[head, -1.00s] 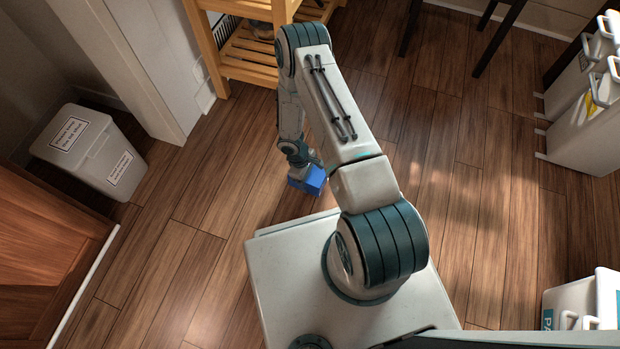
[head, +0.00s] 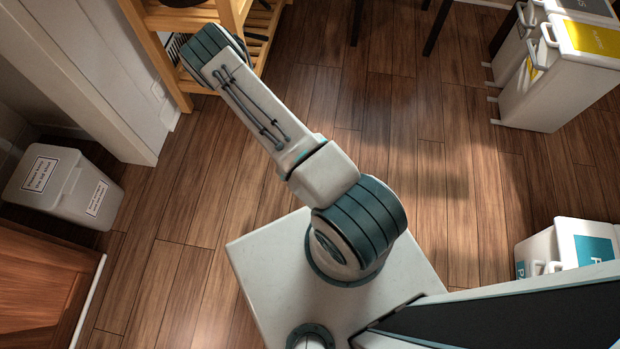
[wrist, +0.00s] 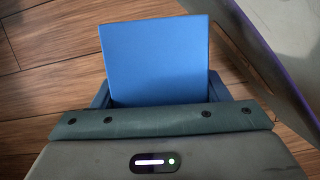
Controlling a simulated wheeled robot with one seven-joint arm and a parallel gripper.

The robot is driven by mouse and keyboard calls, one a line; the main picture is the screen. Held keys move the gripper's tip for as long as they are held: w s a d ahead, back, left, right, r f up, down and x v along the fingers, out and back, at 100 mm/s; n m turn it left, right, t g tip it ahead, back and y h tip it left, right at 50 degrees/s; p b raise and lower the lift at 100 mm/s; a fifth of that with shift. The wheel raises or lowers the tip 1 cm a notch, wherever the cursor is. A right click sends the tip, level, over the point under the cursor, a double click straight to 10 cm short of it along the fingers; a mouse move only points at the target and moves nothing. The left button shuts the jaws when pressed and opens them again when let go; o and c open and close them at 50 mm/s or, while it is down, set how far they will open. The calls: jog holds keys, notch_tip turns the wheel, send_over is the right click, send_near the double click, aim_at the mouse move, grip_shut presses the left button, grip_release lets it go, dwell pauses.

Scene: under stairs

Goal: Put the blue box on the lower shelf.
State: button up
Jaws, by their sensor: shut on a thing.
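My gripper (wrist: 158,92) is shut on the blue box (wrist: 156,55) in the wrist view. The box sits between the two fingers, with its flat blue face showing and wood floor around it. In the head view my arm hides both the gripper and the box. A wooden rack (head: 168,62) stands at the top left of the head view, partly behind my arm. Its slatted lower shelf (head: 262,32) shows just right of my arm's elbow. Much of that shelf is hidden or cut off by the picture's top.
A grey lidded bin (head: 66,190) stands at the left, near a brown wooden panel (head: 40,285). White bins (head: 545,95) stand at the upper right and another white bin (head: 565,245) at the lower right. Dark legs (head: 437,25) stand at the top. The middle floor is open.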

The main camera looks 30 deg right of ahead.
jog(key=o, duration=0.5)
jog(key=c, duration=0.7)
